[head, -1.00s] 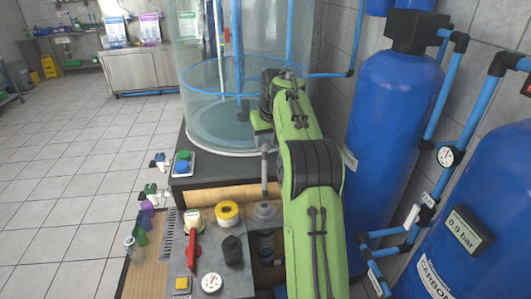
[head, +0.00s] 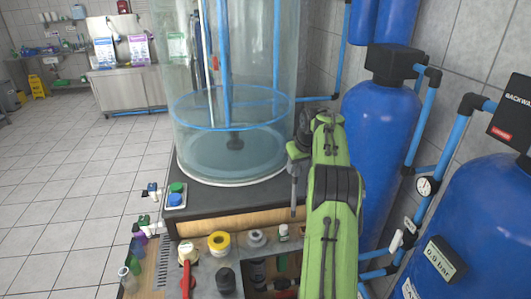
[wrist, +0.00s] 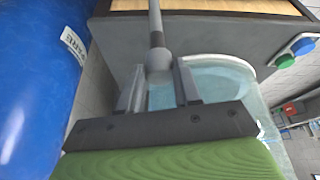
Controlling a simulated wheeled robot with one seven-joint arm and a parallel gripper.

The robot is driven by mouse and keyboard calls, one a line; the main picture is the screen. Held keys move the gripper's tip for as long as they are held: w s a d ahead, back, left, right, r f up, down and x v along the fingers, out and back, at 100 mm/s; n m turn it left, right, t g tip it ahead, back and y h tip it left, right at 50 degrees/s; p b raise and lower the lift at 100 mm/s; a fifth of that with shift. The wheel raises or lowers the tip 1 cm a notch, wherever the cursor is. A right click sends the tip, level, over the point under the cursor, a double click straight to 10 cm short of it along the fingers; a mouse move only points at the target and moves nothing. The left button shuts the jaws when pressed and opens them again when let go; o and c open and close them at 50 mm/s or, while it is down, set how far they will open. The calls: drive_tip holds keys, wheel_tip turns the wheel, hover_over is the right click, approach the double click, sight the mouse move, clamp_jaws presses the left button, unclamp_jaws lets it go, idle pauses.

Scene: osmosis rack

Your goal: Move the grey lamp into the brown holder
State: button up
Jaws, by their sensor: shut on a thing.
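The grey lamp is a slim grey rod with a thicker, rounded end. In the head view the lamp (head: 293,198) hangs upright below my gripper (head: 296,160), clear of the bench. In the wrist view the lamp (wrist: 156,28) runs out from between the two fingers of my gripper (wrist: 160,82), which are shut on its thick end. I cannot pick out a brown holder for certain in either view.
A grey round fitting (head: 256,238), a yellow ring (head: 219,241) and a dark knob (head: 226,279) are on the grey bench. A clear tank (head: 235,150) stands behind on a black-topped stand (head: 190,210). Blue tanks (head: 380,150) crowd the right.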

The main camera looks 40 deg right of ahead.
sight(294, 193)
drive_tip(key=s+d+f+b, duration=0.2)
drive_tip(key=s+d+f, duration=0.1)
drive_tip(key=d+f, duration=0.1)
drive_tip(key=shift+s+f+b, duration=0.25)
drive_tip(key=shift+f+b, duration=0.05)
drive_tip(key=shift+f, duration=0.15)
drive_tip(key=shift+d, duration=0.1)
drive_tip(key=shift+f+p, duration=0.1)
drive_tip(key=shift+p, duration=0.25)
idle(0.9)
drive_tip(key=shift+f+b, duration=1.55)
drive_tip(key=shift+f, duration=0.6)
wheel_tip(294, 193, down, 7)
drive_tip(key=b, duration=0.4)
drive_tip(key=shift+b, duration=0.3)
drive_tip(key=shift+r, duration=0.1)
